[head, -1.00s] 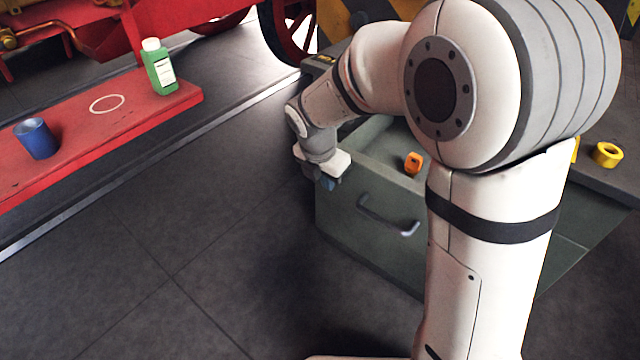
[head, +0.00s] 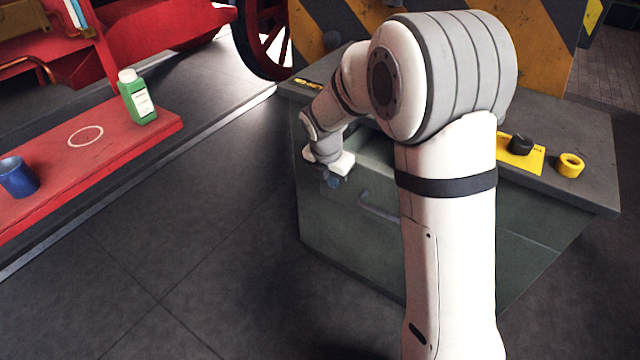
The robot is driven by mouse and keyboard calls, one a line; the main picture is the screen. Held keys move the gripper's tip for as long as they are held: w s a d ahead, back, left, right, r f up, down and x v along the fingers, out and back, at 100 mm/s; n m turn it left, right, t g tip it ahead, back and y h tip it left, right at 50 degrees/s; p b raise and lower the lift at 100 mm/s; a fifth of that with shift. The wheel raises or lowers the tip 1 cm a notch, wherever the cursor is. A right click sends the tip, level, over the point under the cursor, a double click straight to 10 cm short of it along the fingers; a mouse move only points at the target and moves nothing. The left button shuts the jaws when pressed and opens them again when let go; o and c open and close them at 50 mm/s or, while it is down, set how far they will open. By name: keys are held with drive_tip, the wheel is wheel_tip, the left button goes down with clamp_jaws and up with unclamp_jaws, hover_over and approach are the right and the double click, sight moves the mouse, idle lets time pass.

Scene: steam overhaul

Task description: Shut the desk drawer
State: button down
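The desk (head: 585,150) has a dark grey top and a grey-green body. The desk drawer's front (head: 335,215) faces me, with a grey bar handle (head: 380,211) partly behind my arm.
On the desk top are a yellow tape roll (head: 570,165) and a black object (head: 521,144) on a yellow plate (head: 535,160). At left, a red running board (head: 60,165) holds a green bottle (head: 137,97) and a blue cup (head: 17,177). The floor between is clear.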

drive_tip(key=w+d+p, duration=0.1)
drive_tip(key=w, duration=0.1)
drive_tip(key=w+d+p, duration=0.1)
drive_tip(key=w+d, duration=0.1)
drive_tip(key=w, duration=0.1)
drive_tip(key=w+d+p, duration=0.2)
drive_tip(key=shift+w+r, duration=0.1)
drive_tip(key=shift+w, duration=0.3)
drive_tip(key=shift+w+d, duration=0.25)
drive_tip(key=shift+w, duration=0.25)
